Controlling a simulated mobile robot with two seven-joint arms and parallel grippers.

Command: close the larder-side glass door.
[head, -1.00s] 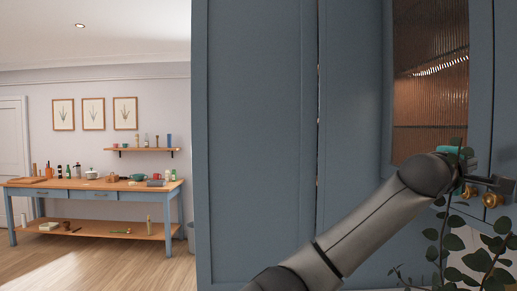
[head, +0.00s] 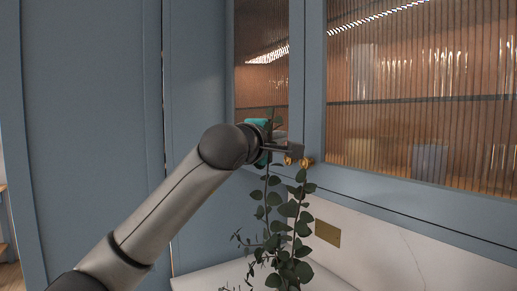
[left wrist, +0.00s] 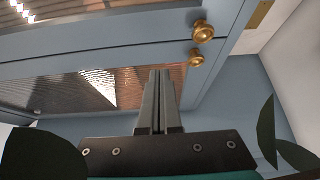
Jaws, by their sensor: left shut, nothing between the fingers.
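The larder-side glass door (head: 243,105) is the narrow-looking blue-framed one with ribbed glass, left of the wider glass door (head: 420,90). It looks about flush with its neighbour; a small gap cannot be ruled out. Their brass knobs sit side by side: the larder-side knob (head: 288,160) and the other door's knob (head: 308,162). My left gripper (head: 297,149) is shut and empty, in front of the larder-side door by its knob. In the left wrist view its fingers (left wrist: 160,74) point at that door (left wrist: 60,95); contact cannot be told. My right gripper is out of view.
The tall blue larder front (head: 90,110) is at left. A pale counter and splashback (head: 385,255) lie below the doors.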

